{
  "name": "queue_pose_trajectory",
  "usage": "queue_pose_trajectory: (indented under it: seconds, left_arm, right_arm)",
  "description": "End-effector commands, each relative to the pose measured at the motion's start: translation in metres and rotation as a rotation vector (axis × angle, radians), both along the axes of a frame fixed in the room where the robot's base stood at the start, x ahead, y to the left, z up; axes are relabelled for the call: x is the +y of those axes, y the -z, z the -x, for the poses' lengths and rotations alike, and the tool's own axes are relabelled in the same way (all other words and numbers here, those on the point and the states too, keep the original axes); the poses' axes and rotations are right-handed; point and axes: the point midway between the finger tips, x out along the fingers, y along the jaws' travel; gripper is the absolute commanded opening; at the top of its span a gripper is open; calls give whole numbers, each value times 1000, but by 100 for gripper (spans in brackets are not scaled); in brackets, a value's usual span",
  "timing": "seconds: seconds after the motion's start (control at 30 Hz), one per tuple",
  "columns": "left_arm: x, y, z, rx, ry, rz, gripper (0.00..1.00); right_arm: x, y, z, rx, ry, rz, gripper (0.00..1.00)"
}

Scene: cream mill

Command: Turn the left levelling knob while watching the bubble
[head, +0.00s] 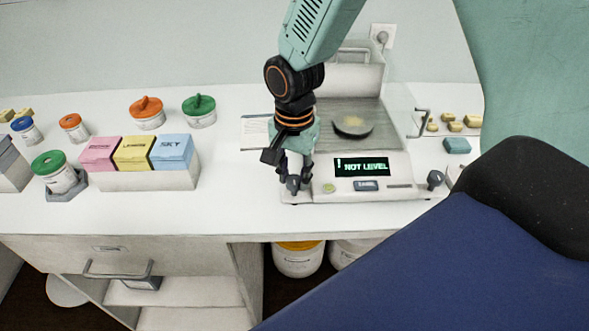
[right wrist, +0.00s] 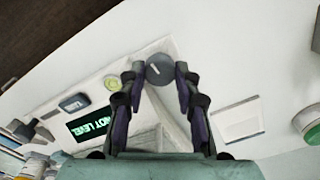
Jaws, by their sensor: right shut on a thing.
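The balance (head: 400,190) stands on the white counter, and its display (head: 362,167) reads "! NOT LEVEL". The left levelling knob (head: 293,185) is at its front left corner; the right wrist view shows it as a grey disc with a white mark (right wrist: 160,69). My right gripper (head: 294,178) points down and is shut on this knob, with a finger on each side of it in the right wrist view (right wrist: 160,76). The round yellow-green bubble level (head: 329,188) is just right of the knob; its bubble is too small to read. My left gripper is not in view.
The right levelling knob (head: 435,179) is at the front right corner. Pink, yellow and blue boxes (head: 135,152) and several lidded jars stand to the left. The counter between boxes and balance is clear.

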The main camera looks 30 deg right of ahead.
Motion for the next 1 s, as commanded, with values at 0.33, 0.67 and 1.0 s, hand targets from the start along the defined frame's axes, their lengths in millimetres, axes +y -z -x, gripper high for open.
queue_pose_trajectory:
  seconds: [0.33, 0.67, 1.0]
  left_arm:
    - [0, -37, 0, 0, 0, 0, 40]
    - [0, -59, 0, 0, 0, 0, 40]
    - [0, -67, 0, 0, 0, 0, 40]
  right_arm:
    - [0, -3, 4, 9, -266, -1, 1]
    - [0, -1, 4, 10, -492, -1, 1]
    - [0, 0, 4, 8, -605, -1, 1]
